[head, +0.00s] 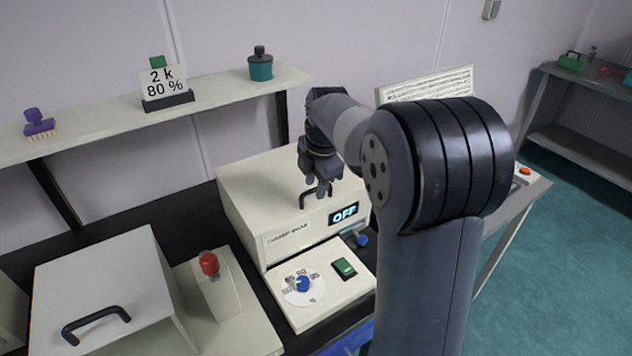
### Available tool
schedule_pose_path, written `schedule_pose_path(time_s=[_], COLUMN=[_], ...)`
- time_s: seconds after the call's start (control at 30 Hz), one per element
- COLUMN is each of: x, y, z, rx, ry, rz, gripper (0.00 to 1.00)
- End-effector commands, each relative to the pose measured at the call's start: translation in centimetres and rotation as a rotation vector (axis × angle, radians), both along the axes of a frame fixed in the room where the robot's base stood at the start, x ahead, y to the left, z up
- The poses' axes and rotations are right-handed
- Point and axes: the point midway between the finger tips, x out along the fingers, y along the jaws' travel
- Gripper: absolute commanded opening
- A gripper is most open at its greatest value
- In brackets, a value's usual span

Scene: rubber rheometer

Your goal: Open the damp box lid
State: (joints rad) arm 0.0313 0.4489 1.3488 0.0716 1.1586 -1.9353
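A cream box (265,190) with a lit "OFF" display (344,214) stands mid-picture; its small front label is too blurred to read surely, so I cannot confirm it is the damp box. Its lid looks down. A black handle (303,202) sits at the front of its top. My gripper (320,189) points down at this handle and partly covers it. I cannot tell whether the fingers touch the handle, stand around it or are apart from it, or how wide they are.
In front of the box are a blue knob (303,284) on a dial and a green switch (344,267). At left are a cream hood (105,280) with a black handle and a red button (208,263). A shelf (215,95) holds a "2 k 80 %" sign, a purple brush and a teal bottle.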

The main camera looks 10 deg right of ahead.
Motion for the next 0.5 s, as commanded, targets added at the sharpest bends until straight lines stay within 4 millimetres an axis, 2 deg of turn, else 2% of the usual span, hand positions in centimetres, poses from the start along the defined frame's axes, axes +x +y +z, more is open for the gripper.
schedule_pose_path(time_s=[0.07,0.43,0.5], x=[0.0,0.0,0.0], y=[0.0,-0.01,-0.01], z=[0.0,0.01,0.02], rx=[0.0,0.0,0.0], ry=[0.0,0.001,0.001], rz=[0.0,0.0,0.0], gripper=[0.3,0.0,0.0])
